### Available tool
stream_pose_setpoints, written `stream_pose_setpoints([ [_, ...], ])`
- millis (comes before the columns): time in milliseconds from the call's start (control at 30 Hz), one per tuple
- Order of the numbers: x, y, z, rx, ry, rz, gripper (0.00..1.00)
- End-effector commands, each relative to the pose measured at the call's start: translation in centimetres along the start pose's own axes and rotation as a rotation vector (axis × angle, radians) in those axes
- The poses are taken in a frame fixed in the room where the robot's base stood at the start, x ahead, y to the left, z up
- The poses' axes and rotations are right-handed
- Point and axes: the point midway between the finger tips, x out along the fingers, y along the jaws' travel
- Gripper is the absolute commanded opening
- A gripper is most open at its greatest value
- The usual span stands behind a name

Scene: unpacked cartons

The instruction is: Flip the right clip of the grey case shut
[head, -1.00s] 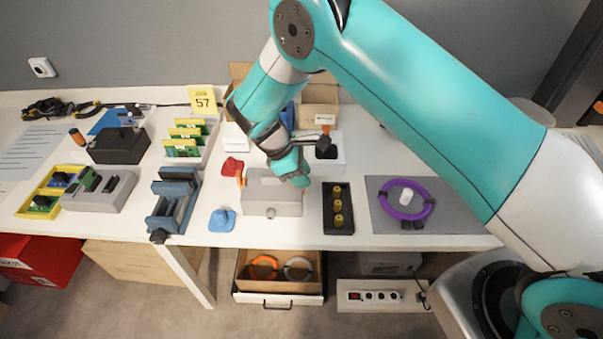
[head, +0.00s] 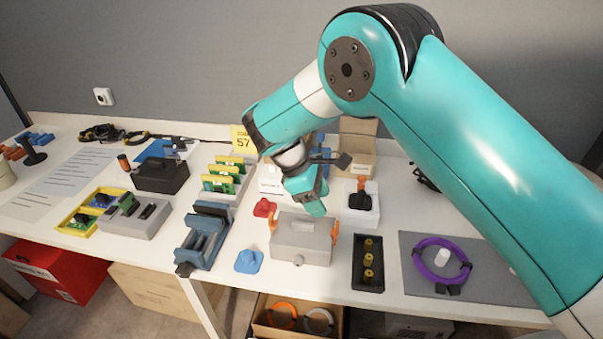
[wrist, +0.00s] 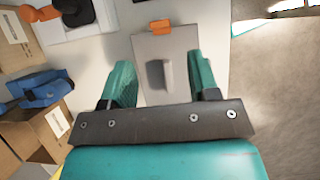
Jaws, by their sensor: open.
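The grey case (head: 302,247) stands on the table near its front edge, with a handle on its lid. Its right clip (head: 334,232) is orange and sticks up at the right side. The left clip (head: 274,219), also orange, stands up at the left side. My gripper (head: 315,207) is above the case's back edge, open and empty, apart from the right clip. In the wrist view the case (wrist: 178,48) shows beyond and between the open fingers (wrist: 163,80), with the right clip (wrist: 160,27) at its far edge. The left clip is hidden there.
A blue fixture (head: 203,238) and a small blue piece (head: 248,261) lie left of the case. A black tray with brass parts (head: 369,262) is close on the right. A black-and-orange switch (head: 361,198) and open cartons (head: 357,150) stand behind.

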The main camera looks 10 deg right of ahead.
Motion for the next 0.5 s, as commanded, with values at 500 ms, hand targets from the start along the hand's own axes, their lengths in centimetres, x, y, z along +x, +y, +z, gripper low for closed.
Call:
stream_pose_setpoints([
  [500, -8.9, 0.0, 0.1, -0.001, -0.001, 0.000, 0.55],
])
